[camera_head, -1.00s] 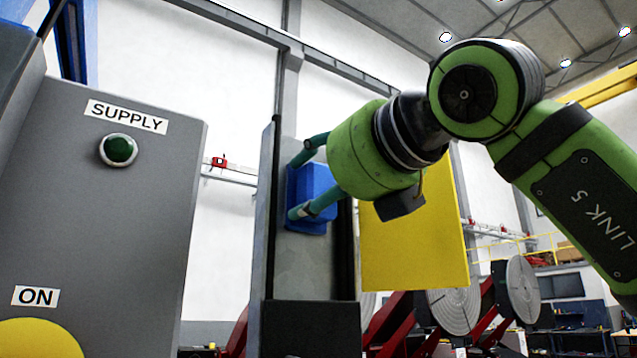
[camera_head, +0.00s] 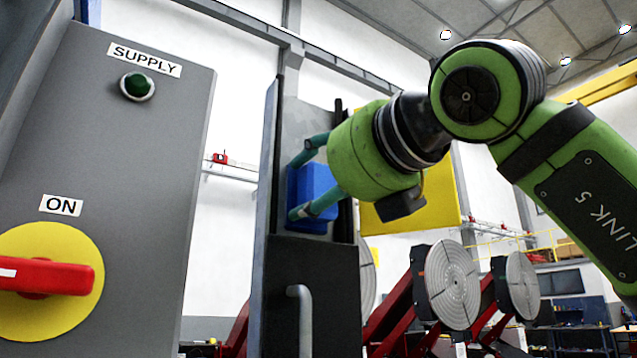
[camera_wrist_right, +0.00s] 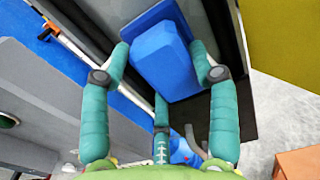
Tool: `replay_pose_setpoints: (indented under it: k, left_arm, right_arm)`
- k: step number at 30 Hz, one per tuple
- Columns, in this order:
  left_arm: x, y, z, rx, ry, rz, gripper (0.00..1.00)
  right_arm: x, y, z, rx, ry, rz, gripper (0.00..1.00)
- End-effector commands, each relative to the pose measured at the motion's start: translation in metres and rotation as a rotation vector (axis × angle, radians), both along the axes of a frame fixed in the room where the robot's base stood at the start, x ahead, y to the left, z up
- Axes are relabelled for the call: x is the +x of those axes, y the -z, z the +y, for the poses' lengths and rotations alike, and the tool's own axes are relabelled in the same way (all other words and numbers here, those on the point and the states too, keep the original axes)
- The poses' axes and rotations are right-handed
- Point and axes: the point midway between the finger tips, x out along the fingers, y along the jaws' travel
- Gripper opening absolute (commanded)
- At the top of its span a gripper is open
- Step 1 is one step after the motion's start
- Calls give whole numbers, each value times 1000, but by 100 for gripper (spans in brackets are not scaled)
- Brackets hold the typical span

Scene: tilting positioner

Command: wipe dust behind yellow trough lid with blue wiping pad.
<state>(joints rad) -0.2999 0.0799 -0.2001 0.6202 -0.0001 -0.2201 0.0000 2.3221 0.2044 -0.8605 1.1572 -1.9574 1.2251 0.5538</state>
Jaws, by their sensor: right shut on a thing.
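My right gripper (camera_head: 308,182) is shut on the blue wiping pad (camera_head: 317,190), with teal fingers on either side of it. The pad lies at the upright grey metal back of the trough (camera_head: 305,122); whether it presses on it I cannot tell. The right wrist view also shows the pad (camera_wrist_right: 160,60) between the fingers (camera_wrist_right: 160,70). The yellow trough lid (camera_head: 432,205) stands open to the right, partly behind my right arm. Dust is not clearly distinguishable, and the surface under the pad is hidden. My left gripper is not in view.
A grey cabinet (camera_head: 150,170) with a red switch handle (camera_head: 50,275) on a yellow disc stands close at the left. A grey bar handle (camera_head: 302,320) is on the dark lower panel (camera_head: 335,265). Round-plated machines (camera_head: 452,285) stand in the background.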

Motion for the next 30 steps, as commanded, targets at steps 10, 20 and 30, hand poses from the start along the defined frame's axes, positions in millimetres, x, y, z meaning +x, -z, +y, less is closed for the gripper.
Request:
replay_pose_setpoints:
  k: [10, 20, 30]
  left_arm:
    - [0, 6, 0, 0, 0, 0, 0]
    - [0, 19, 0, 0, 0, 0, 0]
    - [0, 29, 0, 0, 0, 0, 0]
  right_arm:
    - [0, 6, 0, -1, 0, 1, 34]
    - [-21, 7, -15, 1, 1, -2, 34]
    - [-46, 7, -33, 1, 0, -2, 34]
